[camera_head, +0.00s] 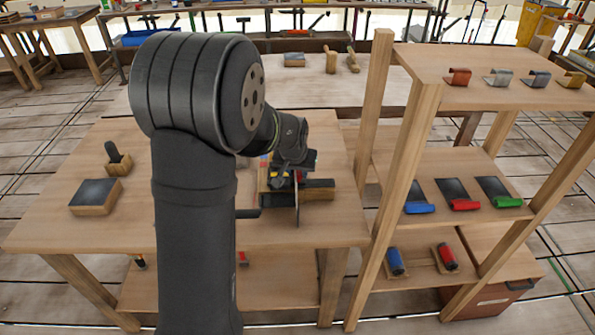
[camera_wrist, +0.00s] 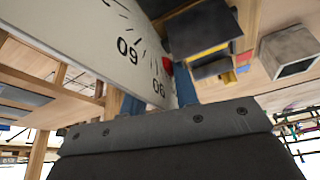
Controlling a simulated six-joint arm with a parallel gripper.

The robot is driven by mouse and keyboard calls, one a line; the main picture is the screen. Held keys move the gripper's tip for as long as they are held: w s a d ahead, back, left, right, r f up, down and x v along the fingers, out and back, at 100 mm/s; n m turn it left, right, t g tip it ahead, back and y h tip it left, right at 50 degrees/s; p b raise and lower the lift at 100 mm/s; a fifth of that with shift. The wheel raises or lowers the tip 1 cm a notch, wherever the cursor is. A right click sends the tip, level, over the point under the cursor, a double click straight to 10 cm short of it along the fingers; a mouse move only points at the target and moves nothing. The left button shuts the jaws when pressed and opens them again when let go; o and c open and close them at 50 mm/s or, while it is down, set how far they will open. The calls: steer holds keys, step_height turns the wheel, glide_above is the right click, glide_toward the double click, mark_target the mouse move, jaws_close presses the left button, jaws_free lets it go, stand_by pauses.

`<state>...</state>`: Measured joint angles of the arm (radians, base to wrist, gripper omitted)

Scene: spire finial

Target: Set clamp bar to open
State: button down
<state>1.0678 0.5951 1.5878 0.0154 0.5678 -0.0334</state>
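The fixture (camera_head: 318,190) on the workbench is a dark block on a wooden base, with a thin upright plate (camera_head: 297,203) in front of it. A dark rod (camera_head: 247,213) sticks out to its left; I cannot tell which part is the clamp bar. My gripper (camera_head: 289,176) is at the fixture, its fingers hard to make out. In the wrist view, a white plate (camera_wrist: 95,48) with black marks and the numbers 09 and 06 lies close to my gripper, with blue parts on either side of its end. Whether the fingers touch anything is hidden.
A shelf rack stands right, with coloured hooks (camera_head: 502,78) on top, blue, red and green rollers (camera_head: 465,204) in the middle and blue and red cylinders (camera_head: 395,262) below.

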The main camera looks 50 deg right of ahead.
steer(key=s+d, duration=0.6)
steer(key=shift+s+d, duration=0.15)
steer(key=shift+s, duration=0.05)
steer(key=c, duration=1.1)
jaws_free()
steer(key=shift+d, duration=0.1)
steer(key=v, duration=1.7)
steer(key=shift+r, duration=0.15)
steer(key=x, duration=1.7)
steer(key=shift+f, duration=0.2)
